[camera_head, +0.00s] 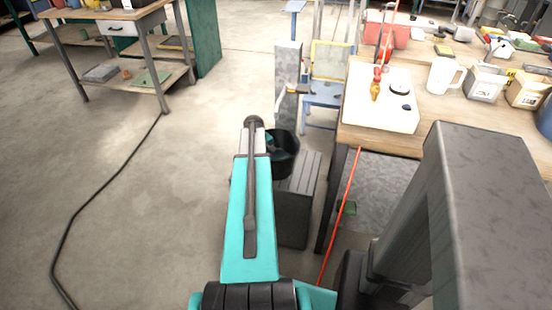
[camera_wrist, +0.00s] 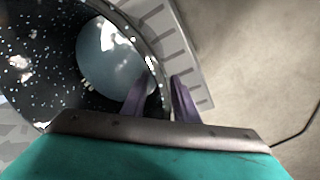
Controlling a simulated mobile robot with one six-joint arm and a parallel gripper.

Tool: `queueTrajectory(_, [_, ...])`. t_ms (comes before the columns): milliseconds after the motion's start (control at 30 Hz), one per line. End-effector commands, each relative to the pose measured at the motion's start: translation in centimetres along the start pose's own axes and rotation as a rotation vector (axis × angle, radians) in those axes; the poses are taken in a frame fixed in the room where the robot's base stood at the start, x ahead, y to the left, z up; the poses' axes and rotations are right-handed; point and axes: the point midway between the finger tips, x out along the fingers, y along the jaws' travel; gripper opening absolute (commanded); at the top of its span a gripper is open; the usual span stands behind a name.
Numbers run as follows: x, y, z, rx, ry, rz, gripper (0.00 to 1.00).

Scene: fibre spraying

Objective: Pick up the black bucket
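The black bucket (camera_head: 287,158) stands just beyond the end of my teal arm in the head view, partly hidden by it. In the wrist view the bucket (camera_wrist: 60,75) fills the upper left; its dark inside has white specks and a round grey-blue patch. My gripper (camera_wrist: 163,78) shows two purple fingers, apart from each other. The left finger is on the bucket's inner side and the right finger on its outer side, with the rim between them. I cannot tell whether either finger touches the wall. The gripper is hidden in the head view.
A grey slatted stand (camera_head: 298,182) is right beside the bucket. A wooden workbench (camera_head: 430,138) with a white board, jug and boxes is to the right. A red hose (camera_head: 340,215) hangs at its side. Open floor with a black cable (camera_head: 108,170) lies left.

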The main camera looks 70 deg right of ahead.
Motion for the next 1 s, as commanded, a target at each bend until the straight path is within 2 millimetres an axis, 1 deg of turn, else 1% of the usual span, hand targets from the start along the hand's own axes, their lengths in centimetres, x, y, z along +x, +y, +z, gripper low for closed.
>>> queueTrajectory(567, [0.2, -0.04, -0.02, 0.0, 0.0, 0.0, 0.27])
queueTrajectory(600, [0.2, -0.04, -0.02, -0.001, 0.0, 0.0, 0.25])
queueTrajectory(733, [0.2, -0.05, -0.02, -0.001, 0.0, 0.0, 0.03])
queueTrajectory(767, [0.2, -0.05, -0.02, -0.001, 0.0, 0.0, 0.0])
queueTrajectory(1000, [0.2, -0.04, -0.03, -0.001, 0.001, 0.001, 0.0])
